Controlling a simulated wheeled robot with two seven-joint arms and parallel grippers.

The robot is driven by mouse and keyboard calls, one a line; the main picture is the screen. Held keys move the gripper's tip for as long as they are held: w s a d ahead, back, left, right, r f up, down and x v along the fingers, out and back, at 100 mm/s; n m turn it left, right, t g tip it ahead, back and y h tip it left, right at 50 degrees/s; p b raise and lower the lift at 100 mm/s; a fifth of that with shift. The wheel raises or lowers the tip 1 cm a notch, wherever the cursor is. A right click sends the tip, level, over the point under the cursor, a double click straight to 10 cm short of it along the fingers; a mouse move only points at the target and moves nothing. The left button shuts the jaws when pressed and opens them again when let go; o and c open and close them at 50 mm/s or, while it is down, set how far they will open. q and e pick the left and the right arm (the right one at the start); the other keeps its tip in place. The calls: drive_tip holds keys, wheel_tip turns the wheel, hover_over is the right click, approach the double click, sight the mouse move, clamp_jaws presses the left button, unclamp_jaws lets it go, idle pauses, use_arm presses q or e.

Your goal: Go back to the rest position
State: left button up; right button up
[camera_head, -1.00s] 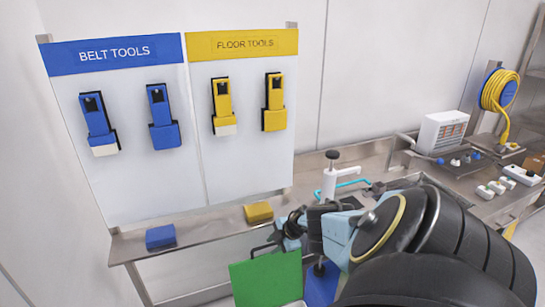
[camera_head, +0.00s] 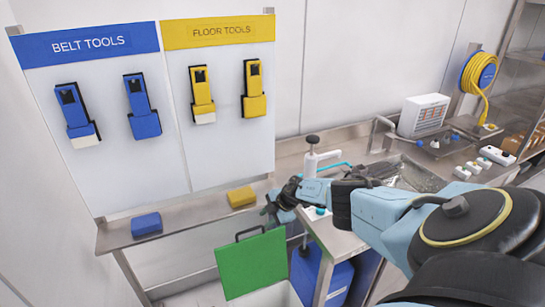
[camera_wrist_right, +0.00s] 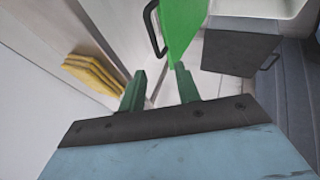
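My right gripper (camera_head: 275,205) is in front of the steel counter, near the yellow block and above the handle of an upright green panel (camera_head: 252,263). In the right wrist view its two green fingers (camera_wrist_right: 159,82) are spread apart with nothing between them. The green panel (camera_wrist_right: 182,28) with its black handle lies beyond the fingertips. My right arm reaches in from the right edge of the head view. My left gripper is in neither view.
A yellow block (camera_head: 241,197) and a blue block (camera_head: 146,224) lie on the counter's narrow ledge. A white pump dispenser (camera_head: 312,160) stands close behind my right wrist. A blue container (camera_head: 307,275) is below. The tool board (camera_head: 120,170) hangs at left.

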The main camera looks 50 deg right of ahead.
drive_tip(key=shift+s+d, duration=0.1)
drive_tip(key=shift+s, duration=0.05)
drive_tip(key=s+a+f+m+t+b, duration=0.1)
drive_tip(key=s+a+f+b, duration=0.2)
drive_tip(key=a+f, duration=0.35)
drive_tip(key=s+a+f+m+b, duration=0.2)
drive_tip(key=s+a+f+b, duration=0.15)
drive_tip(key=f, duration=0.65)
drive_tip(key=s+a+f+m+t+b, duration=0.15)
drive_tip(key=s+a+f, duration=0.3)
drive_tip(key=f, duration=0.45)
drive_tip(key=s+a+f+m+g+b, duration=0.2)
drive_tip(key=s+a+f, duration=0.3)
drive_tip(key=s, duration=0.7)
drive_tip(key=s+a+f+m+g+h+b, duration=0.1)
drive_tip(key=s+a+f+m+g+b, duration=0.2)
drive_tip(key=s+f, duration=0.6)
drive_tip(key=s+a+f+m+g+h+b, duration=0.1)
drive_tip(key=s+a+f+b, duration=0.4)
drive_tip(key=s, duration=1)
wheel_tip(320, 180, down, 3)
drive_tip(key=shift+s+a+r+m+g, duration=0.2)
drive_tip(key=shift+a+m+g, duration=0.45)
drive_tip(key=shift+a+g, duration=0.25)
drive_tip(key=shift+w+d, duration=0.1)
drive_tip(key=shift+w, duration=0.05)
